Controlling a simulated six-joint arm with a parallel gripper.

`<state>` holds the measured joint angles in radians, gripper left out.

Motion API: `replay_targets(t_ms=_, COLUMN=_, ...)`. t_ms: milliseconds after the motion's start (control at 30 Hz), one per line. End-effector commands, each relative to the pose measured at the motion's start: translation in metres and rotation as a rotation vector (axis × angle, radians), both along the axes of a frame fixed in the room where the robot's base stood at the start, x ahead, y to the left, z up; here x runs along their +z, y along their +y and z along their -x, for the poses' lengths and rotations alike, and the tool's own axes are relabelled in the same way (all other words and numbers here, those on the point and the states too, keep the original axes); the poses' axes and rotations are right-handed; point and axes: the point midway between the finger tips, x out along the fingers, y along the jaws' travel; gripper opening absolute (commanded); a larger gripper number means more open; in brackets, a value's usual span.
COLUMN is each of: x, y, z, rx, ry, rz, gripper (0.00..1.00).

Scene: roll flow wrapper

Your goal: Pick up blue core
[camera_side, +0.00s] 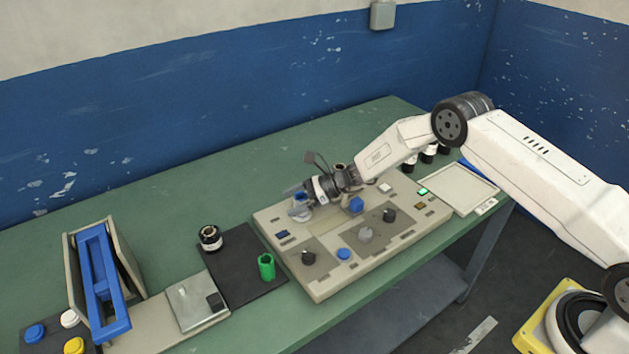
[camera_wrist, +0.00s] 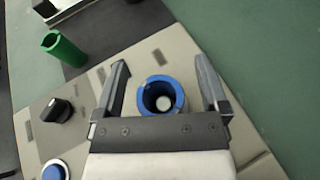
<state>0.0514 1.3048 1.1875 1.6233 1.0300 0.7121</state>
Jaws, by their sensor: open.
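The blue core (camera_wrist: 177,98) is a short hollow blue tube in the wrist view. It stands on the beige panel, and a pale round piece shows inside its opening. My gripper (camera_wrist: 165,82) is open, with one dark finger on each side of the core and visible gaps to both. In the side view my gripper (camera_side: 297,194) is low over the back left part of the panel and partly hides the core there. I cannot tell its exact height over the panel.
A green core (camera_side: 266,266) stands on a black mat (camera_side: 238,250) left of the beige panel (camera_side: 320,285). Black knobs (camera_side: 308,257) and a blue button (camera_side: 343,254) stick up from the panel. A dark-topped roll (camera_side: 210,237) stands behind the green core. The green table is clear at the back.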

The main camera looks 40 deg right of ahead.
Motion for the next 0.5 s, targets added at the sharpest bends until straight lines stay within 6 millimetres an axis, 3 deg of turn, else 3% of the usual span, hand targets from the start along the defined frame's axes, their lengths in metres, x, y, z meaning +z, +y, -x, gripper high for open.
replay_targets(t_ms=133, x=0.0002, y=-0.0002, z=0.0, rx=0.0, ry=0.0, rz=0.0, gripper=0.94)
replay_targets(t_ms=167, x=0.0002, y=-0.0002, z=0.0, rx=0.0, ry=0.0, rz=0.0, gripper=0.87)
replay_targets(t_ms=433, x=0.0002, y=-0.0003, z=0.0, rx=0.0, ry=0.0, rz=0.0, gripper=0.02)
replay_targets(t_ms=500, x=0.0003, y=-0.0002, z=0.0, rx=0.0, ry=0.0, rz=0.0, gripper=0.0)
